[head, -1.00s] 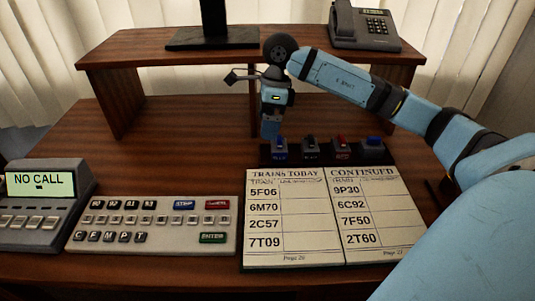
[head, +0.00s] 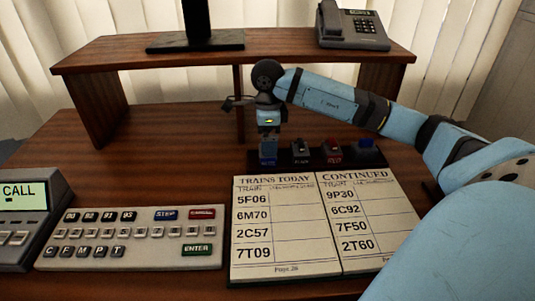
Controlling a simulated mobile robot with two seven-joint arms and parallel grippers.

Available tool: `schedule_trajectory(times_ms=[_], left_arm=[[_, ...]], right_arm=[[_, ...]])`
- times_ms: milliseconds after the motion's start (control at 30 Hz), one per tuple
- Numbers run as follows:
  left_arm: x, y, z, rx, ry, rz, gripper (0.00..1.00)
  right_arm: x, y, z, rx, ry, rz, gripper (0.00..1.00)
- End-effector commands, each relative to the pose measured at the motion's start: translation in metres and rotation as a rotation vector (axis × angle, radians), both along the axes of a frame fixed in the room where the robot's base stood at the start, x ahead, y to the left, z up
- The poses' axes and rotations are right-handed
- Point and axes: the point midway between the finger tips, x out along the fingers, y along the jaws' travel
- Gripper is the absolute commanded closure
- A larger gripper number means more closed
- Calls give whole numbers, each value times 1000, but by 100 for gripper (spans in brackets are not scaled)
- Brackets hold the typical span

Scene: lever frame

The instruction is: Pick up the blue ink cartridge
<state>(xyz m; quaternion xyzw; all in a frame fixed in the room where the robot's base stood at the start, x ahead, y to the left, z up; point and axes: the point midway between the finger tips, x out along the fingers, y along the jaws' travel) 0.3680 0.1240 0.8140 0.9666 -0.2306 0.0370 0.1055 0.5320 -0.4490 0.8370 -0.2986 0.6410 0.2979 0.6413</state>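The blue ink cartridge (head: 268,148) stands upright at the left end of a dark rack (head: 318,161) behind the open book. My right arm reaches in from the right, and my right gripper (head: 268,136) points down directly over the top of the blue cartridge. The fingertips overlap the cartridge top in this view. Whether they are closed on it cannot be told at this size. A black cartridge (head: 300,147) and a red one (head: 333,147) stand to its right in the rack. My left gripper is not in view.
A blue-topped block (head: 366,144) sits at the rack's right end. The open train book (head: 300,248) lies in front, with a button panel (head: 135,240) and a display unit (head: 28,215) to the left. A wooden shelf (head: 130,58) with a phone (head: 352,27) stands behind.

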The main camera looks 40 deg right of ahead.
Motion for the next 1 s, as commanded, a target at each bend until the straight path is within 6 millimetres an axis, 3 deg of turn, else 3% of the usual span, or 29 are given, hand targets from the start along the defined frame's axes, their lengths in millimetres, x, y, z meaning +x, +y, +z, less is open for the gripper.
schedule_trajectory(times_ms=[233,500,533,767,1000], left_arm=[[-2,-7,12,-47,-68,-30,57],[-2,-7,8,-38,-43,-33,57],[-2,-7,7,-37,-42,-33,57],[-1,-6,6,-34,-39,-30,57],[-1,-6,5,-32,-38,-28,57]], right_arm=[[3,-2,-40,1,2,0,0],[3,-2,-45,0,0,0,0],[3,-2,-45,0,0,0,2],[3,-2,-44,0,0,0,54],[3,-2,-44,0,0,0,54]])
